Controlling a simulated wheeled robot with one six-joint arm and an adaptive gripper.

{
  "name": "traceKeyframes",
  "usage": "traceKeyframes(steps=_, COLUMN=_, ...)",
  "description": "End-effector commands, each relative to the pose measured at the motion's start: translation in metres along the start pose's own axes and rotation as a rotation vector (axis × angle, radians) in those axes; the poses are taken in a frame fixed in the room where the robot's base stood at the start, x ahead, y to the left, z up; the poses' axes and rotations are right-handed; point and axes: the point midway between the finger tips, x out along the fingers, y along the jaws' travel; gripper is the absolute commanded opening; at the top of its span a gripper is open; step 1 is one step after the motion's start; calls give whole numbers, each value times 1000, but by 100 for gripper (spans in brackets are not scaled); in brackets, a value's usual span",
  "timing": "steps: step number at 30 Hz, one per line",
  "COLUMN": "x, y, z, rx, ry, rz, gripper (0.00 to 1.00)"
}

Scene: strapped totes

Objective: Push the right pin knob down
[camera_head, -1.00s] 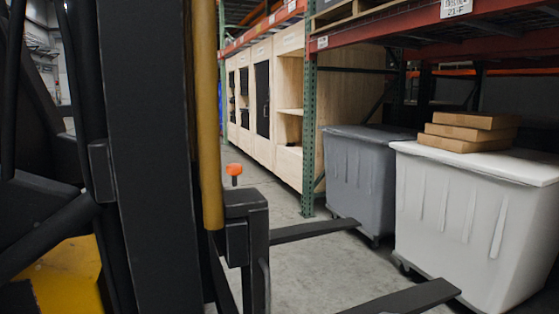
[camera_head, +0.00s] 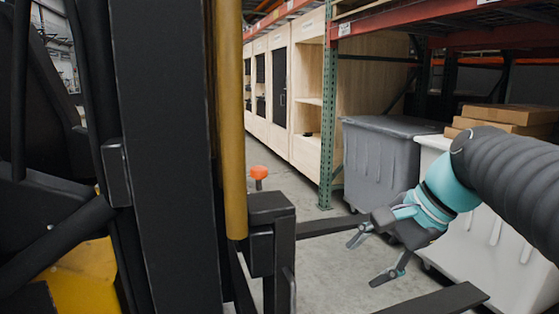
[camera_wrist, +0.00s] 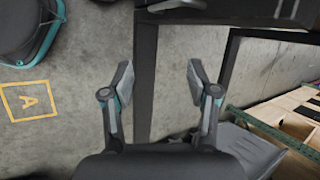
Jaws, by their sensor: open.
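One orange pin knob (camera_head: 259,172) stands on a thin stem above the black carriage end of a forklift in the head view, left of centre. It is raised above the black block (camera_head: 271,207). No second knob shows. My gripper (camera_head: 367,260) is open and empty, to the right of the knob and lower in the picture, with clear space between them. In the wrist view my gripper (camera_wrist: 158,77) has its two fingers spread apart over grey floor and a dark bar. The knob cannot be made out in that view.
The forklift's dark mast (camera_head: 165,150) and yellow post (camera_head: 229,120) stand left of the knob. Two black forks (camera_head: 440,300) reach right. A grey tote (camera_head: 375,160) and a white tote (camera_head: 500,240) with cardboard boxes (camera_head: 505,117) stand behind my arm.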

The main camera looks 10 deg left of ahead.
Motion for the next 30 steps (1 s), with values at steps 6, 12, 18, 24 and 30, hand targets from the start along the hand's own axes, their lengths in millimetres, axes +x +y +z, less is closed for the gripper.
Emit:
traceKeyframes(steps=6, x=-29, y=-105, z=3, rx=324, ry=-305, rz=-38, gripper=59)
traceKeyframes(steps=12, x=-54, y=-172, z=3, rx=529, ry=-567, rz=18, gripper=59)
traceKeyframes(steps=18, x=-70, y=-201, z=1, rx=623, ry=-722, rz=96, gripper=59)
traceKeyframes(steps=24, x=-72, y=-209, z=3, rx=646, ry=-767, rz=127, gripper=59)
traceKeyframes(steps=30, x=-54, y=-211, z=21, rx=648, ry=-768, rz=131, gripper=59)
